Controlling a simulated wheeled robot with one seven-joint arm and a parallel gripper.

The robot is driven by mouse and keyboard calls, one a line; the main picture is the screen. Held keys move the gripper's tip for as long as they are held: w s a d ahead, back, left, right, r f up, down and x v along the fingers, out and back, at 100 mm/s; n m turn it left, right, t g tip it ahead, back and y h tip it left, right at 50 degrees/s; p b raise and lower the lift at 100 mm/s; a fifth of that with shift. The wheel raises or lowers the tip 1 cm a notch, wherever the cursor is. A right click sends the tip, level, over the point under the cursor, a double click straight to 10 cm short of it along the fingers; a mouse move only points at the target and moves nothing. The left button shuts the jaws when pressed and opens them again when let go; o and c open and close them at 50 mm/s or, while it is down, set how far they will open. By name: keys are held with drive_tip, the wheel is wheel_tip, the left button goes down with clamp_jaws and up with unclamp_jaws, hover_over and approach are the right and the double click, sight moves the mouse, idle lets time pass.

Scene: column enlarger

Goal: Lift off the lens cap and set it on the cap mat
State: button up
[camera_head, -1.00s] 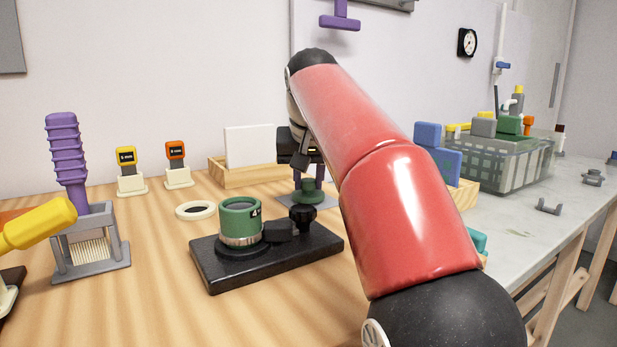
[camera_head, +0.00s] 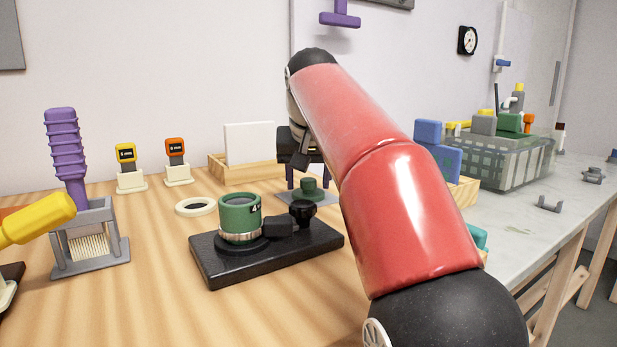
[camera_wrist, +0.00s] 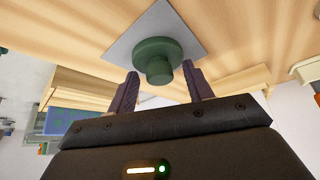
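The green lens cap (camera_head: 313,191), a disc with a round knob, lies on the square grey cap mat (camera_head: 329,199). Both also show in the wrist view, the cap (camera_wrist: 155,48) with bare mat (camera_wrist: 128,42) around it. My gripper (camera_head: 305,183) has its purple fingers spread apart above the cap. In the wrist view, there are gaps between the knob and the fingers (camera_wrist: 161,72), and nothing is held. The green lens (camera_head: 240,218) stands upright on a black base with its dark glass top uncovered.
A wooden box with a white card (camera_head: 249,150) stands behind and left of my gripper. A purple-handled brush (camera_head: 67,160) stands in a grey holder at left. Wooden tabletop is clear in front.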

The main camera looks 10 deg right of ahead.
drive_tip(key=shift+r, duration=0.1)
idle(0.5)
drive_tip(key=shift+p+v, duration=1.85)
drive_tip(key=shift+v, duration=2.1)
drive_tip(key=v, duration=0.7)
drive_tip(key=shift+r, duration=0.35)
drive_tip(key=shift+s+a, duration=0.1)
drive_tip(key=shift+s, duration=0.05)
